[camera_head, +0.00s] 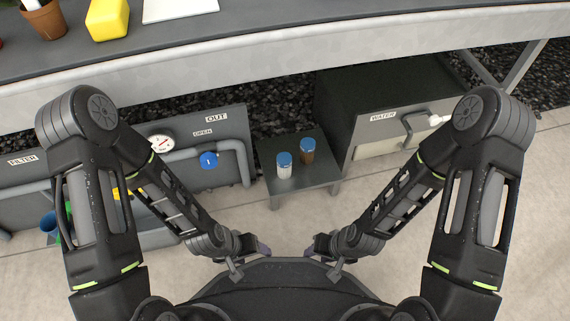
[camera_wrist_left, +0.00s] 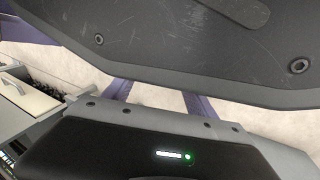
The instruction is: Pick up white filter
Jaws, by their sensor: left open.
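The white filter (camera_head: 284,171) is a small upright white cylinder with a blue cap. It stands on a low dark grey stand (camera_head: 292,186) in the middle of the head view, beside a brown filter (camera_head: 307,156) with a similar blue cap. My left gripper (camera_head: 262,249) is open, low in the head view, nearer to me than the stand and apart from the filters. My right gripper (camera_head: 313,250) is at the same height to the right, also clear of the filters; its jaws are too small to judge. Neither filter is recognisable in the left wrist view.
A grey panel with a blue valve (camera_head: 208,160), a gauge (camera_head: 162,143) and pipes stands left of the stand. A grey water cabinet (camera_head: 375,115) stands to the right. The bench (camera_head: 300,40) with a yellow block (camera_head: 108,18) runs above. Pale floor is free between stand and grippers.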

